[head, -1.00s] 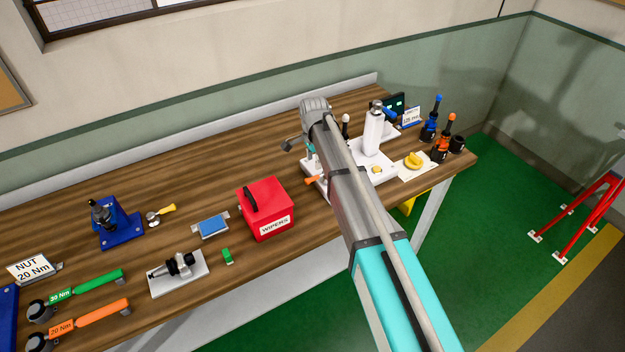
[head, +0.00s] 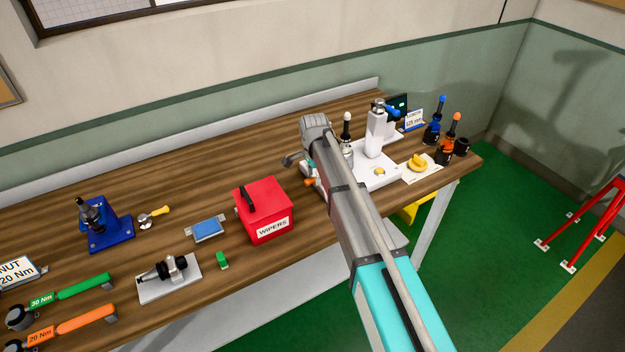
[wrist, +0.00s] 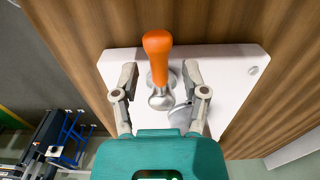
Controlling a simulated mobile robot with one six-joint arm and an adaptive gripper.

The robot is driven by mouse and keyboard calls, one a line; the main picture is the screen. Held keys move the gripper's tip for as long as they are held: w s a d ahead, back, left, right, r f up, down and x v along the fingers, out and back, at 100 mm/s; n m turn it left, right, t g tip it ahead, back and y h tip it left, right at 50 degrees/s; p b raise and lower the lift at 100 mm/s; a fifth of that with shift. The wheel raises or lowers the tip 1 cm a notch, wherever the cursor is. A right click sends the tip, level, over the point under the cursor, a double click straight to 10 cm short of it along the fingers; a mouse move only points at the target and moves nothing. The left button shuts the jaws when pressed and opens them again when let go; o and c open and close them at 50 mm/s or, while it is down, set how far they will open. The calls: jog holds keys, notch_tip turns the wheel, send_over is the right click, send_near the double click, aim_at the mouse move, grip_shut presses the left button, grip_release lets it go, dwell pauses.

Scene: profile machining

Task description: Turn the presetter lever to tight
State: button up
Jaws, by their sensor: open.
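The presetter stands at the right end of the bench, with a white column (head: 376,135) and a white base (head: 372,180). Its lever has an orange handle (wrist: 157,45) on a round metal pivot in the wrist view; only a bit of orange (head: 309,182) shows in the head view beside my arm. My gripper (wrist: 160,72) is open over the white base plate (wrist: 225,60), with one finger on each side of the lever. Gaps show between the fingers and the handle. In the head view my arm hides most of the gripper and the lever.
A red wipers box (head: 264,210) stands left of my arm. A yellow part (head: 418,162) lies on a white card to the right. Blue (head: 433,133) and orange (head: 447,138) tool holders stand at the bench's right end. Bare wood lies behind the box.

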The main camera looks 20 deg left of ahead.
jog(key=shift+f, duration=0.15)
grip_shut()
jog(key=shift+a, duration=0.25)
jog(key=shift+d, duration=0.15)
jog(key=shift+s, duration=0.1)
